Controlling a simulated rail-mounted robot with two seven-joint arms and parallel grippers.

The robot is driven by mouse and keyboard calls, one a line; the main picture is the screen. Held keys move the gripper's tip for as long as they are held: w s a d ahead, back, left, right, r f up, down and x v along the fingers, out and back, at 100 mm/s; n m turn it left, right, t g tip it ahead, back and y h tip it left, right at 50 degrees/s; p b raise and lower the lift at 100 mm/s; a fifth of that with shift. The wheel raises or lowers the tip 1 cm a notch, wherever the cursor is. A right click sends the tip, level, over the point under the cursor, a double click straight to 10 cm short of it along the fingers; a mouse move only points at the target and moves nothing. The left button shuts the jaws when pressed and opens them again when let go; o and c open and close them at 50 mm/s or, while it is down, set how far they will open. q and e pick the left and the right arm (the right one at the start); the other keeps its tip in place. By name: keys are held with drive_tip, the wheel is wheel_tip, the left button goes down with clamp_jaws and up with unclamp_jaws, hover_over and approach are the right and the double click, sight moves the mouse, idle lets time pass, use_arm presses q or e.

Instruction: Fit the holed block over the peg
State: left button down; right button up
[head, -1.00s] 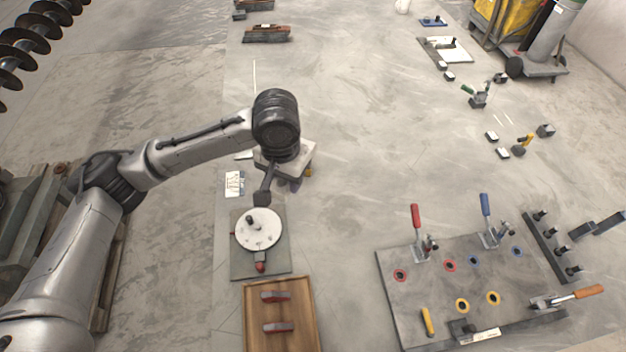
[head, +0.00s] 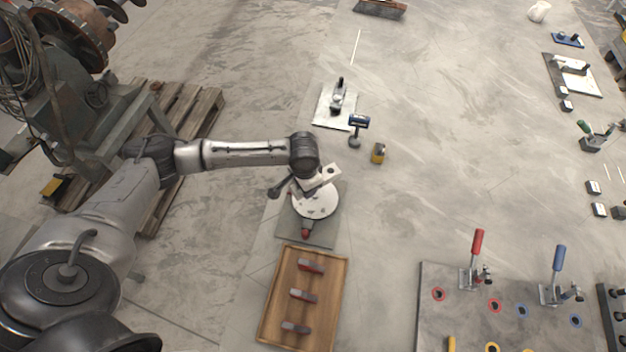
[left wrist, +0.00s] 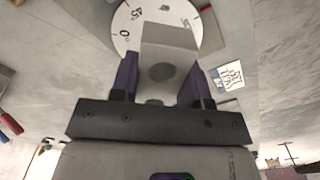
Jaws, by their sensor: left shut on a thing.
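My left gripper (head: 314,179) is shut on the holed block (head: 328,172), a pale grey block with a dark round hole. In the left wrist view the block (left wrist: 170,45) sits between the two fingers (left wrist: 160,84), its hole facing the camera. The block is over the upper right part of the white round dial (head: 314,204), which has angle marks and lies on a grey plate (head: 290,226). The dial also shows behind the block in the left wrist view (left wrist: 127,22). I cannot make out the peg clearly; block and gripper cover part of the dial. My right gripper is out of view.
A red knob (head: 306,233) is at the dial's near side. A wooden tray (head: 268,325) with three red-and-grey pieces lies in front. A clamp board (head: 455,310) is at right.

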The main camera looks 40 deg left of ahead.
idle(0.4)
use_arm(q)
drive_tip(key=shift+r+p, duration=0.2)
drive_tip(key=shift+p, duration=0.6)
drive_tip(key=shift+f+b, duration=0.75)
drive_tip(key=shift+f, duration=2.3)
drive_tip(key=shift+w+p, duration=0.1)
drive_tip(key=shift+p, duration=0.25)
